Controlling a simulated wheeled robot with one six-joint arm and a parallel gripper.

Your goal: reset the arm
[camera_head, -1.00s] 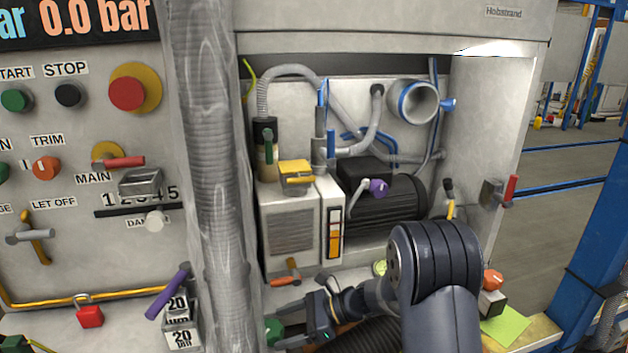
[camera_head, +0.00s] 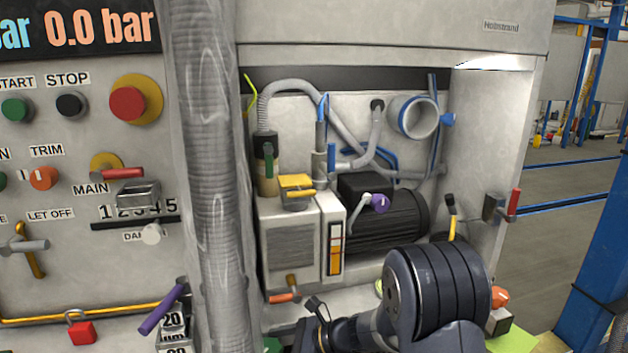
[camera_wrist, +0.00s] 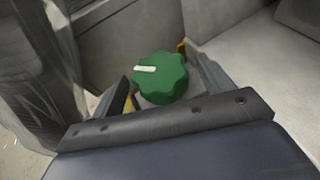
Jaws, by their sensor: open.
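My gripper (camera_wrist: 157,82) is open in the wrist view, with one finger on each side of a green ribbed knob (camera_wrist: 165,80) that has a white mark. I cannot tell whether the fingers touch the knob. In the head view my arm comes in from the bottom right and reaches left. Its gripper end is mostly cut off by the lower edge, and a sliver of the green knob (camera_head: 272,344) shows there.
A pump with a black motor (camera_head: 385,225) and grey hoses sits in the open cabinet behind my arm. A thick grey column (camera_head: 212,200) stands left of it, beside the control panel (camera_head: 75,130). A blue post (camera_head: 597,270) stands at the right.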

